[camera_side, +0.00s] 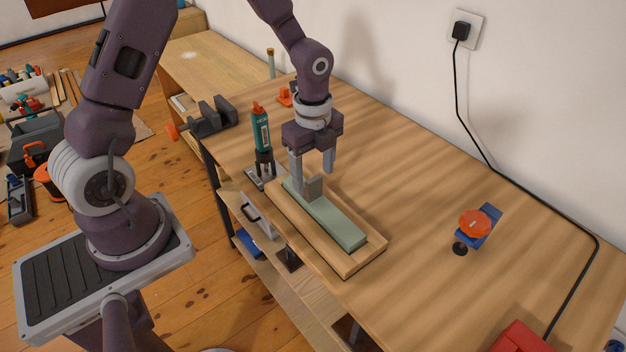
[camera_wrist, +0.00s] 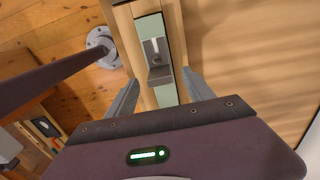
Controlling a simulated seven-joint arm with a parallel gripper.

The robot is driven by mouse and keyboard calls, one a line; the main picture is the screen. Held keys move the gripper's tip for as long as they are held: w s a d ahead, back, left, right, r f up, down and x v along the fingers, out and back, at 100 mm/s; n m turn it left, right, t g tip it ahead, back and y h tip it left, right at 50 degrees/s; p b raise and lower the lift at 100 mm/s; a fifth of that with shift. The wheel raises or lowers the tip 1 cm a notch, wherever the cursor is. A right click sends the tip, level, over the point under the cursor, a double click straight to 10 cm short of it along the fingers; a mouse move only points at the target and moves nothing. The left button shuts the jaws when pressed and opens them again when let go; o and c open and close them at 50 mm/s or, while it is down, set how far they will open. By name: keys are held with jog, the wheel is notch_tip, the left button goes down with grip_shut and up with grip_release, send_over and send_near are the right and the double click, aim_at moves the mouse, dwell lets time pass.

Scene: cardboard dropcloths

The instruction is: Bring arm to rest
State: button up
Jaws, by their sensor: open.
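My gripper (camera_side: 313,172) is open and empty, with its fingers pointing down above the workbench. In the wrist view its two fingers (camera_wrist: 160,76) stand apart, one on each side of a pale green slab (camera_wrist: 168,97). The slab (camera_side: 340,228) lies on a wooden board (camera_side: 370,257) near the bench's front edge. A small grey angled piece (camera_side: 313,187) stands on the slab, just below my fingers. It also shows in the wrist view (camera_wrist: 158,72), ahead of the fingertips. I cannot tell the exact height of the fingers above it.
A teal tube (camera_side: 261,130) stands upright in a holder left of the gripper. A dark vise (camera_side: 212,118) sits at the bench's left end. An orange knob (camera_side: 474,222) on a blue piece and a red box (camera_side: 520,338) are at right. A black cable (camera_side: 510,178) crosses the right side.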

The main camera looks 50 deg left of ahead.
jog(key=s+r+n+t, duration=0.1)
jog(key=s+r+n, duration=0.2)
jog(key=r, duration=0.3)
jog(key=s+r+n+t+y, duration=0.1)
jog(key=s+r+n, duration=0.1)
jog(key=r, duration=0.3)
jog(key=s+r+n+t, duration=0.1)
jog(key=s+r+n, duration=0.2)
jog(key=r, duration=0.3)
jog(key=s+d+r+n+t, duration=0.1)
jog(key=s+r+n, duration=0.1)
jog(key=s+n, duration=0.3)
jog(key=s+d+r+n+t+h, duration=0.1)
jog(key=s+d+r+n, duration=0.1)
jog(key=s+n, duration=0.3)
jog(key=shift+s+r+t, duration=0.3)
jog(key=shift+s+r, duration=0.3)
jog(key=shift+s, duration=0.6)
